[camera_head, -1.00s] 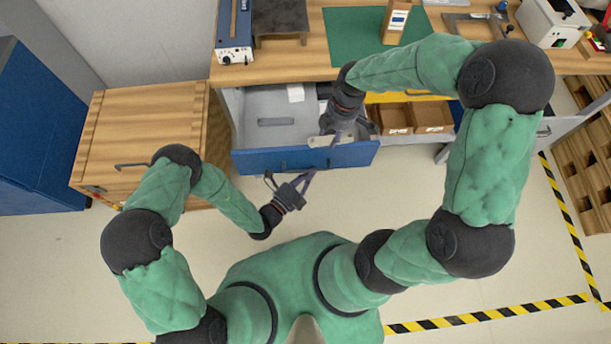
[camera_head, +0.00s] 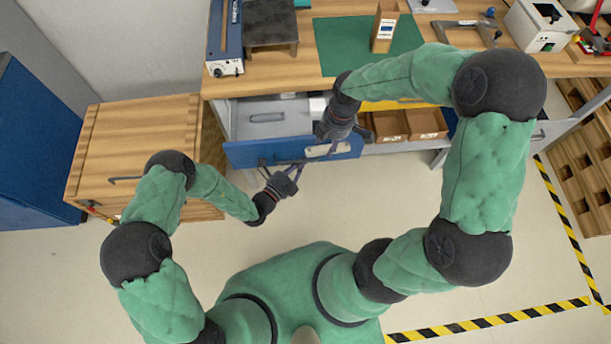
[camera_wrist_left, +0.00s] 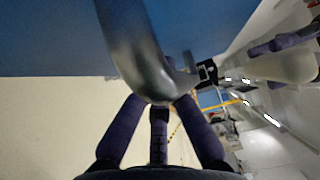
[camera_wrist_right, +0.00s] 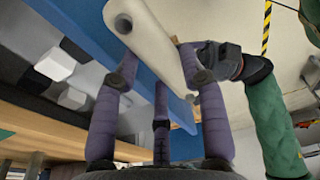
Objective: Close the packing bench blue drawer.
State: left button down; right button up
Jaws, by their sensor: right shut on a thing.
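The blue drawer (camera_head: 240,153) of the packing bench (camera_head: 300,88) is partly open, and its grey inside shows behind the front. A grey bow handle (camera_wrist_left: 140,50) on the blue front fills the left wrist view. My left gripper (camera_head: 280,170) is at the front's outer side by the handle, its fingers spread; its tips are partly hidden by the handle. My right gripper (camera_head: 322,150) is above the drawer front, right of the left one. It is shut on a cream bar (camera_wrist_right: 148,38) with holes at one end, which lies over the blue front's top edge.
Two cardboard boxes (camera_head: 390,125) sit in the open bay right of the drawer, under a yellow strip. A wooden cabinet (camera_head: 135,140) stands close on the left. The bench top holds a green mat and a small carton (camera_head: 384,28). Floor in front is clear.

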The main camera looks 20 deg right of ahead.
pick_arm(q)
jog(key=b, duration=0.7)
send_over(295, 121)
jog(key=s, duration=0.1)
jog(key=shift+s, duration=0.15)
jog(key=shift+w+d, duration=0.15)
jog(key=shift+w, duration=0.3)
jog(key=shift+w+r, duration=0.1)
jog(key=shift+r, duration=0.15)
